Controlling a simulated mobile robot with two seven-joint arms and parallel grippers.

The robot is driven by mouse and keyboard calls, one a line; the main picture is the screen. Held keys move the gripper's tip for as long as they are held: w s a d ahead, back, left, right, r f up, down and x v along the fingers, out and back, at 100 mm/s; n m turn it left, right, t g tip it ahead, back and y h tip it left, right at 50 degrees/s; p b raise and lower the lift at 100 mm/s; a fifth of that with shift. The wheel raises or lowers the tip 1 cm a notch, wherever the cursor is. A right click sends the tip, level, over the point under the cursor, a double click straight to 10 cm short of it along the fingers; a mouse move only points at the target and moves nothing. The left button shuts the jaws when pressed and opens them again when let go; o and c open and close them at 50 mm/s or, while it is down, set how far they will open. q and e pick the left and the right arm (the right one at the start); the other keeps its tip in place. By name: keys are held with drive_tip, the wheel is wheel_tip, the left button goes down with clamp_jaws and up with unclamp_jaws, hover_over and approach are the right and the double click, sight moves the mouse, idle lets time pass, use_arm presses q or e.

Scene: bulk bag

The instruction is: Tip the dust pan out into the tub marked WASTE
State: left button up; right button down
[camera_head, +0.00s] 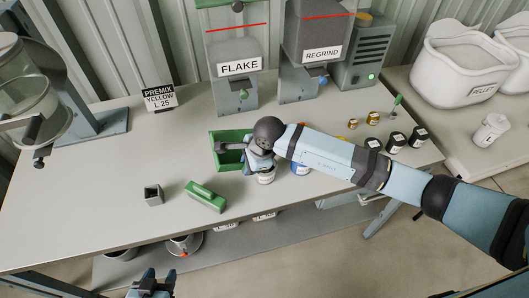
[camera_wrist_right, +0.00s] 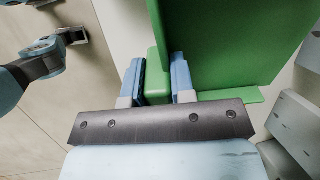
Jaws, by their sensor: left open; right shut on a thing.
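The green dust pan (camera_head: 217,137) is over the middle of the bench, partly hidden by my right arm. My right gripper (camera_head: 243,150) is shut on its handle; the right wrist view shows the fingers (camera_wrist_right: 158,85) on both sides of the green handle, with the broad pan (camera_wrist_right: 230,40) beyond. I cannot see what lies in the pan. A tub marked WASTE cannot be made out; a white labelled tub (camera_head: 266,179) and a blue-labelled one (camera_head: 300,169) by my right arm have unreadable labels. My left gripper (camera_head: 158,277) is open and empty below the bench's front edge.
FLAKE (camera_head: 235,80) and REGRIND (camera_head: 315,45) hoppers stand behind. Small dark jars (camera_head: 395,142) are at right.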

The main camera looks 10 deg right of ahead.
drive_tip(key=shift+w+a+g+h, duration=0.2)
drive_tip(key=shift+a+g+h, duration=0.2)
drive_tip(key=shift+h, duration=0.3)
drive_tip(key=shift+w+f+g+h, duration=0.15)
drive_tip(key=shift+g+h, duration=0.15)
drive_tip(key=shift+h, duration=0.2)
drive_tip(key=shift+f+h, duration=0.15)
drive_tip(key=shift+h, duration=0.15)
use_arm(q)
drive_tip(key=shift+s, duration=0.45)
drive_tip(key=shift+r, duration=0.1)
